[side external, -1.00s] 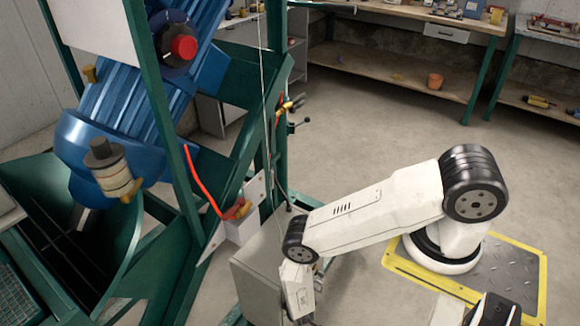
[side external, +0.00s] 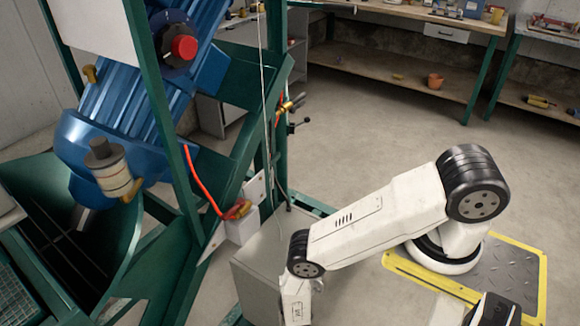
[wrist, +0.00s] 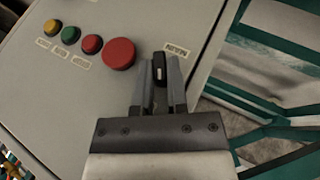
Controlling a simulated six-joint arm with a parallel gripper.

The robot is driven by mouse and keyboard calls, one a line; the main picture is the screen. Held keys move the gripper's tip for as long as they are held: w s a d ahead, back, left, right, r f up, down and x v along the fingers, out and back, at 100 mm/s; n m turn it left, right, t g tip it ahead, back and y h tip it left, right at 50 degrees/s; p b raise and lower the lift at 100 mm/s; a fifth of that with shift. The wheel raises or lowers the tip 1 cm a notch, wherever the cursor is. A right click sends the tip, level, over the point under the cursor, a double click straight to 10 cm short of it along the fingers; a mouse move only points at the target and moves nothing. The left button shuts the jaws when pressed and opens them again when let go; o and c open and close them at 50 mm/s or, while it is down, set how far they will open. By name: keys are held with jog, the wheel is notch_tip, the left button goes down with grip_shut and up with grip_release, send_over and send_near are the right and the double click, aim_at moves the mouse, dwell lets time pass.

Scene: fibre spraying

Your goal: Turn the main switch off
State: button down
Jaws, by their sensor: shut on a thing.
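In the wrist view, the main switch (wrist: 159,68) is a small black knob with a light mark, on the grey control panel (wrist: 60,100) beside a label that seems to read MAIN. My gripper (wrist: 161,76) is shut on this switch, with one finger on each side of it. The fingers partly cover the switch's base. In the side external view, the grey control box (side external: 257,285) stands behind my wrist; its button face, the switch and my fingertips are not visible there.
Left of the switch are a large red button (wrist: 119,54) and smaller red (wrist: 92,44), green (wrist: 70,35) and yellow (wrist: 52,27) buttons. Green frame bars (wrist: 285,40) lie beyond the panel's right edge. A blue machine (side external: 115,130) stands left of the box.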

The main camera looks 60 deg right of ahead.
jog(key=c, duration=0.6)
grip_release()
jog(key=shift+c, duration=0.2)
jog(key=shift+r, duration=0.1)
jog(key=v, duration=0.7)
jog(key=shift+a+r, duration=0.2)
jog(key=shift+r, duration=0.05)
jog(key=shift+s, duration=0.15)
